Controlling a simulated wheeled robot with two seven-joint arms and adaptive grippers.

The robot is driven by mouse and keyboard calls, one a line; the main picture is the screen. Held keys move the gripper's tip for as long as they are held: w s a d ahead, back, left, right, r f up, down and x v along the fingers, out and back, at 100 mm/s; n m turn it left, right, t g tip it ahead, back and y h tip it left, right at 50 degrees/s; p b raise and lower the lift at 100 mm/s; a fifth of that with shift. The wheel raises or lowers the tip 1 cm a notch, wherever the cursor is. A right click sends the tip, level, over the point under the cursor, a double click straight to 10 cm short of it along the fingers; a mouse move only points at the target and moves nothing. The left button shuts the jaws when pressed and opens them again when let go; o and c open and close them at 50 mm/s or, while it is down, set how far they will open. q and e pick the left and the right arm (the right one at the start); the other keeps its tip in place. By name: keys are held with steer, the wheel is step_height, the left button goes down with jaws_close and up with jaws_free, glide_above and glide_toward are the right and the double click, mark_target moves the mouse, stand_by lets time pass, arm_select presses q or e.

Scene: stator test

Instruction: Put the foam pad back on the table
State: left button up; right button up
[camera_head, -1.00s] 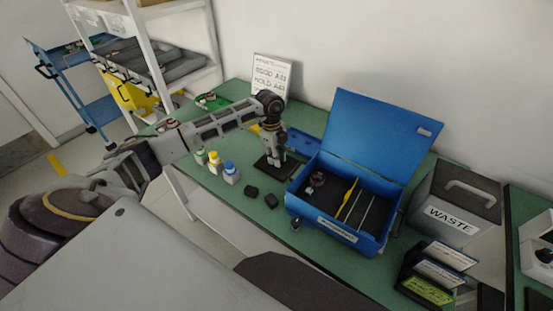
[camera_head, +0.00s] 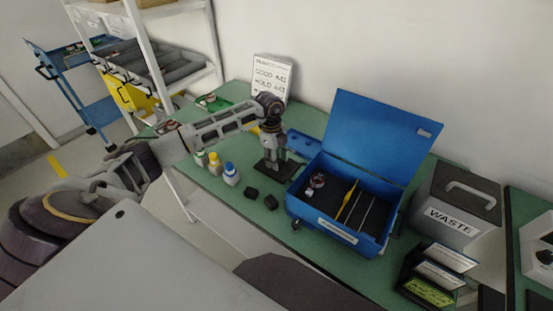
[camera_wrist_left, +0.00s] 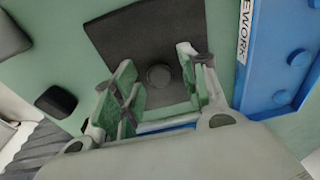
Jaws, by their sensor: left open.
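The foam pad (camera_head: 288,170) is a dark, flat square lying on the green table, left of the blue case. In the left wrist view the pad (camera_wrist_left: 125,35) has a small round knob at its middle. My left gripper (camera_head: 270,164) points down over the pad. In the wrist view the left gripper (camera_wrist_left: 160,85) is open, with its fingers apart on either side of the knob and nothing held between them. Whether the fingertips touch the pad cannot be told. My right gripper is not in view.
The open blue case (camera_head: 296,203) stands right of the pad. A blue rework tray (camera_wrist_left: 254,85) lies close beside it. Two small black blocks (camera_head: 251,192) (camera_head: 271,202) and several bottles (camera_head: 231,174) stand nearby. A waste box (camera_head: 447,222) is farther right.

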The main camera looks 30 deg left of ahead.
arm_select(q)
steer(key=shift+r, duration=0.2)
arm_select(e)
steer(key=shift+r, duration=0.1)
arm_select(q)
steer(key=shift+a+r, duration=0.1)
steer(key=shift+r, duration=0.45)
step_height(320, 180, up, 11)
steer(key=a, duration=0.1)
steer(key=shift+a, duration=0.15)
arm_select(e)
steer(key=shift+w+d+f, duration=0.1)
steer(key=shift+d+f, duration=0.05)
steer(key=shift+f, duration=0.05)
arm_select(q)
steer(key=shift+f, duration=0.15)
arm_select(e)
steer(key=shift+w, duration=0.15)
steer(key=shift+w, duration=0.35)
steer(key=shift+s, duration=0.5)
